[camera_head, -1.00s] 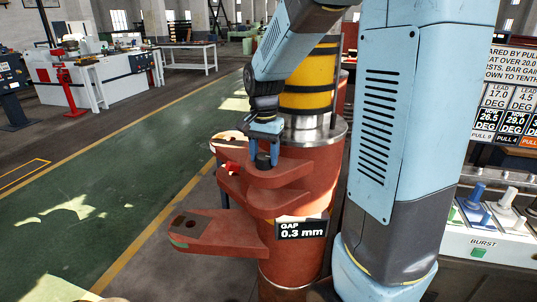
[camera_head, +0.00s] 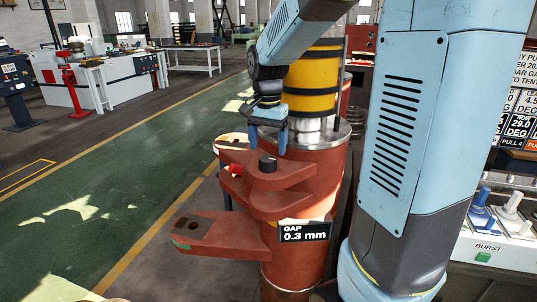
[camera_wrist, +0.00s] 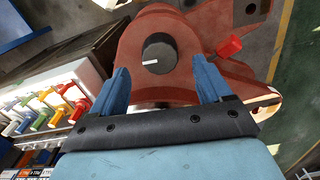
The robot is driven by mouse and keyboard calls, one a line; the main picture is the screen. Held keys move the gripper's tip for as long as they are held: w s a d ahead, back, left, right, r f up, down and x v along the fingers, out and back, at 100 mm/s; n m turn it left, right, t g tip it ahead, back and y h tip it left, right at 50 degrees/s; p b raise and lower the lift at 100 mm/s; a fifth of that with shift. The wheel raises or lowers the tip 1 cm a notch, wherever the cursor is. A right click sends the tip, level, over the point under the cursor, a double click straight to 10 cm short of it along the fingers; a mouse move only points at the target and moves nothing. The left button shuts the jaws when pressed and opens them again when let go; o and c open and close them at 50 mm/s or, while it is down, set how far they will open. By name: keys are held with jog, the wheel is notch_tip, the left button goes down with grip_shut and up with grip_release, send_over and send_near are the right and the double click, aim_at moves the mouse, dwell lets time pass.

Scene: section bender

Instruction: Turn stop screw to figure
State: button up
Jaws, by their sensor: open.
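The stop screw (camera_head: 267,163) is a black round knob on top of a red bracket (camera_head: 265,203) on the red column. In the wrist view the stop screw (camera_wrist: 159,53) shows from above, with a white mark on its top. My gripper (camera_head: 268,145) is open and empty, above the knob and apart from it. In the wrist view the blue fingers of my gripper (camera_wrist: 162,85) stand apart, with the knob ahead of the space between them. A black gap display (camera_head: 304,232) on the column reads 0.3 mm.
A red piece (camera_head: 234,171) sticks out beside the bracket. A lower red arm (camera_head: 215,230) reaches left. A panel with coloured levers (camera_head: 497,215) stands at right, partly behind my blue arm. The green floor at left is clear.

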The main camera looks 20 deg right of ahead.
aim_at(268, 158)
notch_tip(268, 158, up, 9)
jog(key=shift+r, duration=0.2)
jog(key=shift+s, duration=0.1)
dwell(0.5)
jog(key=s+d+f+n+t, duration=0.1)
jog(key=s+n+t, duration=0.4)
jog(key=s, duration=1.4)
jog(key=f+n, duration=0.1)
jog(key=n, duration=0.2)
jog(key=shift+d+f+t, duration=0.15)
jog(key=shift+t, duration=0.15)
jog(key=shift+c, duration=0.4)
